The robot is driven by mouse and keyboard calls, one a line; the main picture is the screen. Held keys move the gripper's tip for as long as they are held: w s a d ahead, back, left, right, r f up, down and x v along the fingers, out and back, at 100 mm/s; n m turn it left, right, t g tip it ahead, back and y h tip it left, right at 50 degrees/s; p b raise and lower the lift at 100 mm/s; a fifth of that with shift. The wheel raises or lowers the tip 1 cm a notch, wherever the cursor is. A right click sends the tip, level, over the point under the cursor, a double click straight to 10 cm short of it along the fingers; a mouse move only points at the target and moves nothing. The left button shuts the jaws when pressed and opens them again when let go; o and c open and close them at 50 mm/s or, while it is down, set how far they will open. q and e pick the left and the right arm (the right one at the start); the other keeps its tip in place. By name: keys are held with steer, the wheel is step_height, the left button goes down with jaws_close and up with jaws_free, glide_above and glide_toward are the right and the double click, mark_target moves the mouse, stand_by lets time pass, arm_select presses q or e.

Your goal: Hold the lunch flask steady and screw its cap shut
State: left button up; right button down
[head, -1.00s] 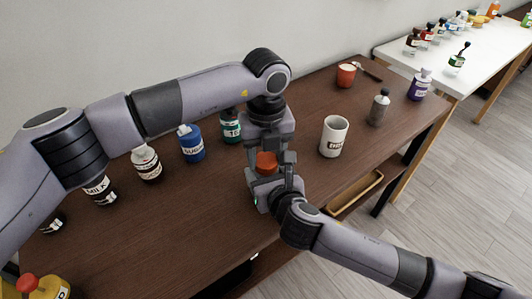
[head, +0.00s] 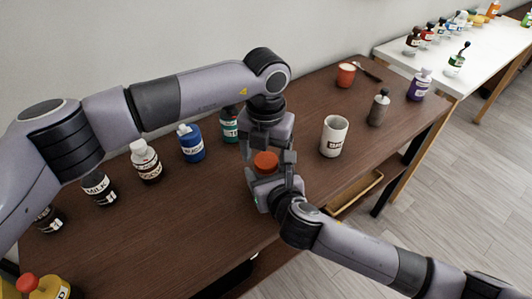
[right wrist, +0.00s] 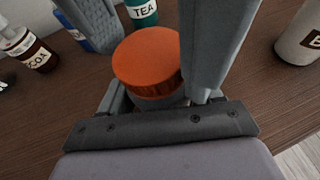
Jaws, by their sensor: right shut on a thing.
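The lunch flask's orange cap (head: 265,161) sits on top of the flask, upright between my two grippers. The cap is large in the right wrist view (right wrist: 147,62), with a strip of the grey flask body (right wrist: 160,101) under it. My right gripper (head: 270,176) is shut on the flask body below the cap. My left gripper (head: 268,152) comes down from above, its fingers on either side of the cap. They look open, with a gap beside the cap in the head view. The lower flask is hidden by my right gripper, and I cannot see the thread.
A white mug (head: 334,136) stands right of the grippers, with a grey bottle (head: 379,108) beyond. Tea (head: 230,127), blue sugar (head: 191,143), cocoa (head: 146,162) and milk (head: 98,188) containers line the wall side.

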arm_select(q)
steer(key=shift+d, duration=0.1)
arm_select(e)
steer(key=shift+f, duration=0.1)
arm_select(q)
steer(key=shift+r, duration=2.25)
steer(key=shift+c, duration=0.4)
steer(key=shift+r+n, duration=1)
steer(key=shift+r, duration=0.75)
steer(key=shift+f, duration=0.1)
steer(key=shift+f, duration=3.95)
